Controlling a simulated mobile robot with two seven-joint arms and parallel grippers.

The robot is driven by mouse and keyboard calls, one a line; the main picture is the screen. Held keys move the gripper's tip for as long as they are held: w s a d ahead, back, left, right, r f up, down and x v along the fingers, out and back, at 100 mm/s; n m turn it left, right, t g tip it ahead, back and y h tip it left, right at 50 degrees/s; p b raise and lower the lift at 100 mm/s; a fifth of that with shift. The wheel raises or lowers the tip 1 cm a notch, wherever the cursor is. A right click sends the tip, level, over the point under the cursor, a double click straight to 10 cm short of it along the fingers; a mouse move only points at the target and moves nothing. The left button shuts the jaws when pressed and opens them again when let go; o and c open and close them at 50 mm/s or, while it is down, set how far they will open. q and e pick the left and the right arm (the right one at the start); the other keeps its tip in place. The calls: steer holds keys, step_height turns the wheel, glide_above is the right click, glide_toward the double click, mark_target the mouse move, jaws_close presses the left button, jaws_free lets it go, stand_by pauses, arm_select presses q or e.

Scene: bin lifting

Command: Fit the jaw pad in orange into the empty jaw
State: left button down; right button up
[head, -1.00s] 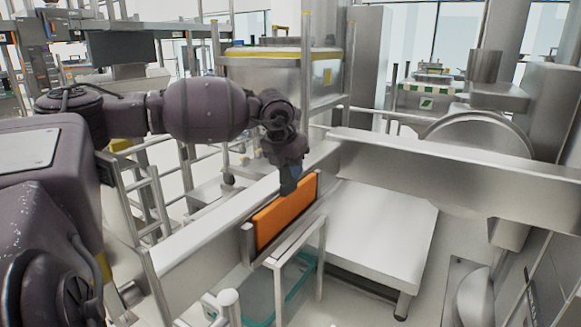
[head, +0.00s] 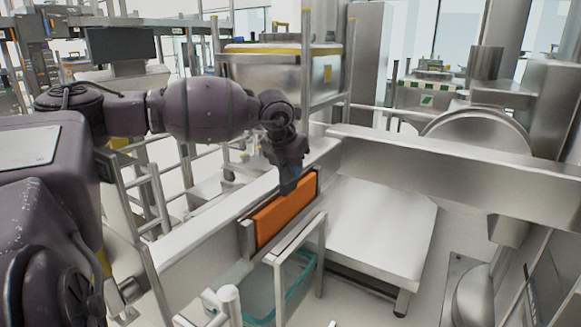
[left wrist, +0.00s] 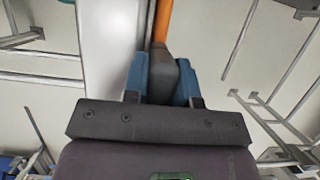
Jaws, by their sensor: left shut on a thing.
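The orange jaw pad (head: 285,213) stands upright on edge against the near face of the long metal jaw beam (head: 205,232), between metal end pieces (head: 247,240). My left gripper (head: 289,184) reaches down from above at the pad's upper edge. In the left wrist view its blue fingers (left wrist: 161,78) are shut on a dark grey part in line with the orange pad (left wrist: 163,22). How that grey part joins the pad is hidden. Whether the pad sits fully home cannot be told. A second metal beam (head: 440,168) stands to the right. My right gripper is not in view.
A metal stand (head: 318,262) is in front of the pad, with a teal-rimmed clear bin (head: 262,300) below. A flat metal platform (head: 380,235) lies to the right. A large steel bin (head: 283,75) stands behind my left arm.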

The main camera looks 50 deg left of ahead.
mark_target(281, 197)
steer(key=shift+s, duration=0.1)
arm_select(q)
steer(key=c, duration=0.8)
jaws_free()
steer(key=shift+c, duration=0.2)
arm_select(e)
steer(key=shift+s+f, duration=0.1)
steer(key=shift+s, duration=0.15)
arm_select(q)
steer(key=shift+f, duration=0.1)
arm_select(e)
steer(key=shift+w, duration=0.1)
arm_select(q)
steer(key=p+v, duration=0.2)
steer(key=v, duration=0.7)
steer(key=shift+r+p, duration=0.35)
steer(key=shift+r, duration=0.05)
steer(key=shift+s+d+r, duration=0.1)
steer(key=shift+s+r, duration=0.2)
steer(key=shift+r, duration=0.2)
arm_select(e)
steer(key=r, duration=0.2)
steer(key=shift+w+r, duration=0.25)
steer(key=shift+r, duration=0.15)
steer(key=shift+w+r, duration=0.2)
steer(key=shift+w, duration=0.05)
